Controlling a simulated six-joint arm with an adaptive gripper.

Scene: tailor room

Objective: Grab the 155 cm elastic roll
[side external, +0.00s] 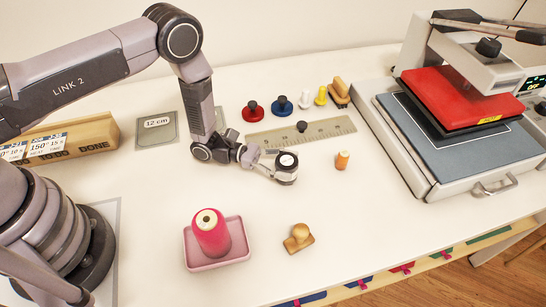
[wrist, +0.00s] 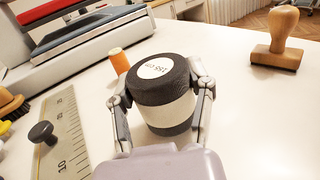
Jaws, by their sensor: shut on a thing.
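The elastic roll (wrist: 165,95) is a dark cylinder with a white band and a round white top label that reads 155 cm. In the wrist view it sits between my two fingers, and my gripper (wrist: 164,112) is shut on it. In the side external view the roll (side external: 286,172) is at the end of my gripper (side external: 272,172), low over the table just in front of the ruler. I cannot tell whether its base touches the table.
An orange thread spool (side external: 342,160) stands right of the roll. A ruler (side external: 325,131) with a black knob lies behind. A wooden stamp (side external: 298,238) and a pink cone on a tray (side external: 241,256) are in front. A heat press (side external: 470,160) fills the right.

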